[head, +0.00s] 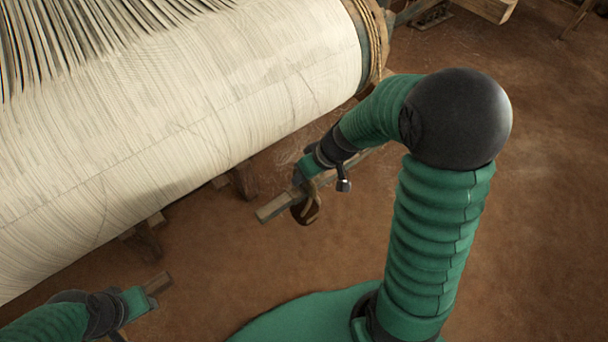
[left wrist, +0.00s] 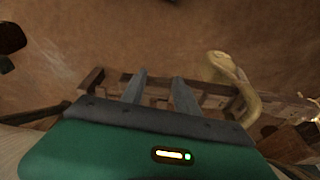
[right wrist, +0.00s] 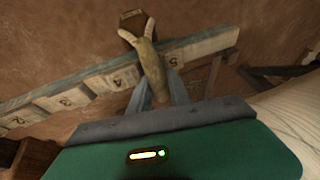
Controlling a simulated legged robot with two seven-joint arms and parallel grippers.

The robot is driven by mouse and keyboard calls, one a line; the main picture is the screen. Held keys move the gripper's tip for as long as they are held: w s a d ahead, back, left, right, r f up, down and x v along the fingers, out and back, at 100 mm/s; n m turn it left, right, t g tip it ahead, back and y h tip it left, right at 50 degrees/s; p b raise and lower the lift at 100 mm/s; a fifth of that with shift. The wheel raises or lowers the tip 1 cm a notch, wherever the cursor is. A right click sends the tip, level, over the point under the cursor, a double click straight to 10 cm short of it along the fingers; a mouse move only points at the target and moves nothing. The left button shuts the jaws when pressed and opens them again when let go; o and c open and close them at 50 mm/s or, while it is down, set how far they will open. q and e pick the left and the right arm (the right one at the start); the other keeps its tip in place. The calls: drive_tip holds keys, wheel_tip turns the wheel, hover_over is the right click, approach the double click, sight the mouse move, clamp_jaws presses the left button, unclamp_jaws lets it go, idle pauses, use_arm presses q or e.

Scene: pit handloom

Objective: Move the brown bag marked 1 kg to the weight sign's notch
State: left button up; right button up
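In the right wrist view a tan neck or strap (right wrist: 152,72) with two prongs sits between the fingers of my right gripper (right wrist: 158,80), which look closed on it. A dark brown block-like end (right wrist: 133,20) shows beyond it. In the head view a brown rounded thing (head: 307,208) hangs below my right gripper (head: 306,186); I take it for the bag, but no 1 kg mark is readable. The numbered bar (right wrist: 110,76) passes beneath, showing 3, 4 and 5; no weight sign can be made out. My left gripper (left wrist: 160,85) is open and empty.
The cream warp roll (head: 210,90) fills the left of the head view. A slotted wooden rail (left wrist: 205,98) and a curved tan thing (left wrist: 240,88) lie beyond my left fingers. The earth floor (head: 540,200) at right is clear.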

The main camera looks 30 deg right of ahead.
drive_tip(key=o, duration=0.4)
drive_tip(key=shift+s, duration=0.1)
drive_tip(key=shift+a, duration=0.1)
drive_tip(key=shift+s+f, duration=0.1)
drive_tip(key=shift+f, duration=0.05)
drive_tip(key=shift+d+r+p, duration=0.25)
drive_tip(key=shift+r+p, duration=0.05)
drive_tip(key=shift+r, duration=0.2)
drive_tip(key=p+v, duration=0.6)
drive_tip(key=v, duration=0.9)
drive_tip(key=s+a+f+g+h, duration=0.25)
drive_tip(key=a+f, duration=0.45)
drive_tip(key=a, duration=0.4)
drive_tip(key=shift+t, duration=0.35)
drive_tip(key=w+p+v, duration=0.1)
drive_tip(key=p+v, duration=0.5)
drive_tip(key=w+p+v, duration=0.1)
drive_tip(key=p+v, duration=0.5)
drive_tip(key=w+p+v, duration=0.1)
drive_tip(key=p+v, duration=0.5)
drive_tip(key=p, duration=0.1)
drive_tip(key=shift+w+d+r, duration=0.1)
drive_tip(key=shift+d+r, duration=0.05)
drive_tip(key=shift+r, duration=0.45)
